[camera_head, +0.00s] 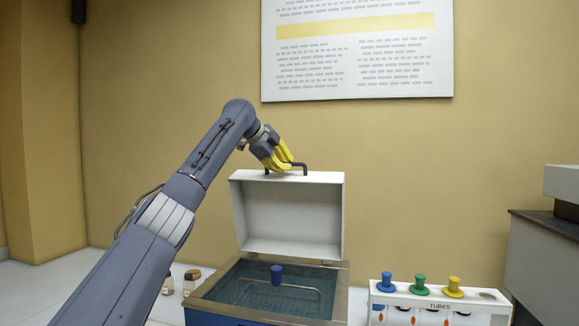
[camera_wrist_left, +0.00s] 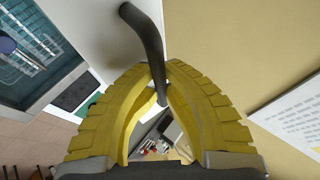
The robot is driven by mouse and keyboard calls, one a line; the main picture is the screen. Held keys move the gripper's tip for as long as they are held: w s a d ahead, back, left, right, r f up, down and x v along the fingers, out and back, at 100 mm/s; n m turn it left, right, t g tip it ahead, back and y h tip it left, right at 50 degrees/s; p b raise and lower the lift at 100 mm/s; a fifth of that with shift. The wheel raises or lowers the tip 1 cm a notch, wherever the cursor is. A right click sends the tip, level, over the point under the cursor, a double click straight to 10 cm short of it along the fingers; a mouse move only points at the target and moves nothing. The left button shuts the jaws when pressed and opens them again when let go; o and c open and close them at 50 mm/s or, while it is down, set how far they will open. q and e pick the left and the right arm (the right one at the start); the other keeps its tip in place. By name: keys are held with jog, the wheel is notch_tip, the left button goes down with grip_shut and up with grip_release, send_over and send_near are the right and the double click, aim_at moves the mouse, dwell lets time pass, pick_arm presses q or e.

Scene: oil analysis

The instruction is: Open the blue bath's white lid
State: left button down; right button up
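The blue bath (camera_head: 260,316) stands on the bench with a metal rim, and clear liquid and a wire rack show inside. Its white lid (camera_head: 290,215) is open and stands about upright on the bath's back edge, its hollow inside facing me. A dark handle (camera_head: 304,168) is at the lid's upper edge. My left gripper (camera_head: 286,160) is at this handle. In the left wrist view the yellow fingers (camera_wrist_left: 158,75) close in on both sides of the dark handle bar (camera_wrist_left: 147,38). The right gripper is not in view.
A blue-topped item (camera_head: 277,274) is in the bath. A white tube rack (camera_head: 440,302) with blue, green and yellow stoppers stands to the right. Small jars (camera_head: 190,280) stand left of the bath. A grey cabinet (camera_head: 545,260) is at far right.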

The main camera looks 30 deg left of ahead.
pick_arm(q)
jog(key=shift+a+f, duration=0.1)
jog(key=shift+f, duration=0.05)
jog(key=c, duration=1.5)
grip_release()
jog(key=shift+o, duration=0.2)
jog(key=v, duration=1.2)
